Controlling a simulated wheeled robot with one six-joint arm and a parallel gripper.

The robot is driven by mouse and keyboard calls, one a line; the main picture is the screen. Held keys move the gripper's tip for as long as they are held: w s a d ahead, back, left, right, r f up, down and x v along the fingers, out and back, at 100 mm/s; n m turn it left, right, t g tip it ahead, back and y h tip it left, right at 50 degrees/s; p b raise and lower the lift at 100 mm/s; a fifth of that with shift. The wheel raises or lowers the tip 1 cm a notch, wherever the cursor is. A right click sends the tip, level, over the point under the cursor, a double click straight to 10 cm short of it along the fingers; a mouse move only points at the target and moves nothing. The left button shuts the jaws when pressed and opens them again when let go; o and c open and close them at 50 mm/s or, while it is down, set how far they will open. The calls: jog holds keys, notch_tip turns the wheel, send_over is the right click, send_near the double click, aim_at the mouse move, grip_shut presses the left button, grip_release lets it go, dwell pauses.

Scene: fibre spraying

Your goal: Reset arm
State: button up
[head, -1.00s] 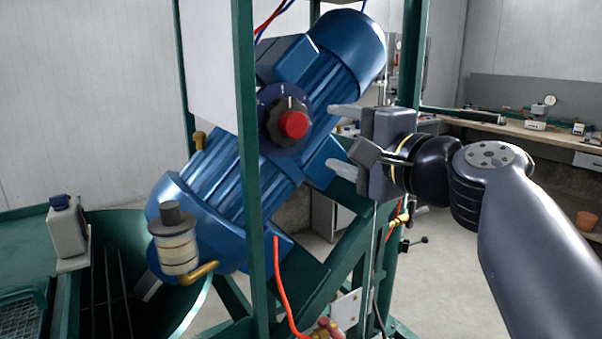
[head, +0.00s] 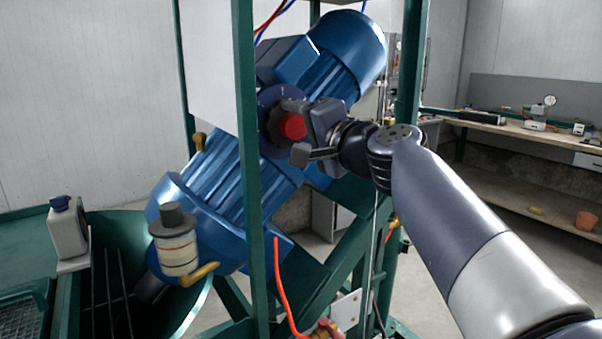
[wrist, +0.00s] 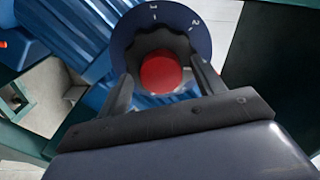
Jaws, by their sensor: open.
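A black scalloped knob with a red centre (head: 292,125) sits on a dark blue dial plate (head: 268,100) on the blue motor (head: 345,50). In the wrist view the red centre (wrist: 160,72) faces me, with the black knob rim around it and white marks on the dial plate (wrist: 193,25). My gripper (head: 290,127) is at the knob, coming from the right. Its two fingers (wrist: 161,75) are open, one on each side of the knob. I cannot tell whether they touch it. The gripper body hides part of the dial and motor.
A green frame post (head: 248,190) stands just left of the knob, another (head: 410,60) to the right behind my arm. A clear cup with a grey cap (head: 175,245) and a white bottle (head: 66,230) are at lower left. A workbench (head: 520,125) stands far right.

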jog(key=n, duration=0.8)
jog(key=n+p, duration=0.1)
jog(key=n, duration=0.4)
jog(key=shift+r, duration=0.1)
jog(key=shift+n+p, duration=0.55)
jog(key=shift+n, duration=0.85)
